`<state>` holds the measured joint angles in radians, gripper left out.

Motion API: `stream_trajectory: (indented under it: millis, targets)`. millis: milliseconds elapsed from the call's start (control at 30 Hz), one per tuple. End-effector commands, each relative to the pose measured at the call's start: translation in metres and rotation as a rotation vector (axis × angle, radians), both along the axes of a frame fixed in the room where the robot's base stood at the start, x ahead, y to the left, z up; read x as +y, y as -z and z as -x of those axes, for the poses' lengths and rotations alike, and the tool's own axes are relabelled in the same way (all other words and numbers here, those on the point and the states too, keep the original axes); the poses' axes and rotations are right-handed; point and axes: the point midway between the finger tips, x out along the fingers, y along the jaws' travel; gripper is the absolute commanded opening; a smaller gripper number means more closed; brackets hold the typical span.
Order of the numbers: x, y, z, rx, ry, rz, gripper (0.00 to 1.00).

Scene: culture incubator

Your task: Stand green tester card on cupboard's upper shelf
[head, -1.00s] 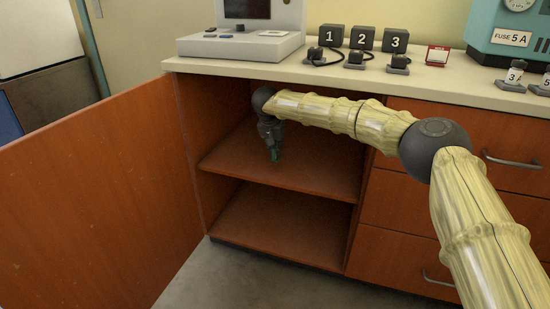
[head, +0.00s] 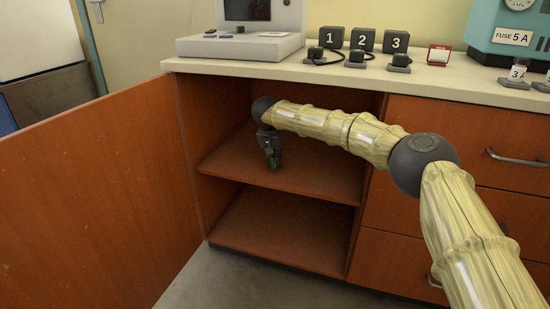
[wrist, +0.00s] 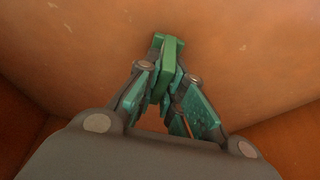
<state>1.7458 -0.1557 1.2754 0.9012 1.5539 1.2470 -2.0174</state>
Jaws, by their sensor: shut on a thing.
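My gripper (head: 270,148) is inside the open cupboard, pointing down over the upper shelf (head: 225,163). In the wrist view my gripper (wrist: 165,88) is shut on the green tester card (wrist: 170,58), which shows as a narrow green edge between and beyond the fingertips. In the head view only a small green bit of the card (head: 274,168) shows below the fingers. The card's lower end is at or close above the shelf board; I cannot tell whether it touches.
The open cupboard door (head: 95,190) is on the left, with drawers (head: 455,195) on the right. The lower shelf (head: 275,230) is empty. The countertop (head: 330,70) above holds numbered black blocks (head: 361,39) and devices. The visible upper shelf around my gripper is clear.

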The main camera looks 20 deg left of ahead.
Motion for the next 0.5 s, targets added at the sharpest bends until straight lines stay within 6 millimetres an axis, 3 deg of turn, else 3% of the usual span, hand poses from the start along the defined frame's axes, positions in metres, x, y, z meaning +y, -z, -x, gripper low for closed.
stream_trajectory:
  millis: [167, 200, 300, 500]
  targets:
    - [-0.0002, 0.0013, 0.0, 0.0, 0.0, 0.001, 0.0]
    - [-0.0002, 0.0023, -0.0001, 0.0, 0.0, 0.001, 0.16]
    - [-0.0001, 0.0024, 0.0, 0.0, 0.0, 0.001, 0.32]
    - [0.0, 0.0025, 0.0, 0.0, 0.0, 0.0, 0.32]
